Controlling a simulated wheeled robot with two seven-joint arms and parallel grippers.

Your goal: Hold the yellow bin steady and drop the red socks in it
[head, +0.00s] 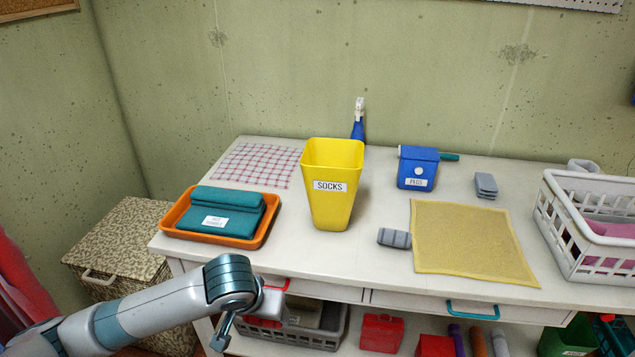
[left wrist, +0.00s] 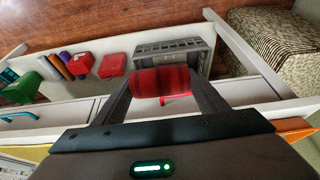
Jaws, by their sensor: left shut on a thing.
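The yellow bin (head: 332,185), labelled SOCKS, stands upright on the white table, its mouth open upward. Its inside bottom is hidden. My left gripper (left wrist: 163,92) is shut on the red socks (left wrist: 163,82), a rolled bundle with darker stripes held between the two fingers. In the head view my left arm reaches in from the lower left, and its wrist is in front of the table's front edge, below and left of the bin. The socks cannot be made out in the head view. My right gripper is in neither view. Nothing touches the bin.
An orange tray (head: 172,216) with teal cloth stands left of the bin. Grey rolls (head: 394,237) (head: 486,184), a blue PEGS box (head: 417,168), a yellow cloth (head: 470,243) and a white basket (head: 562,225) lie to the right. A blue bottle (head: 358,130) stands behind.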

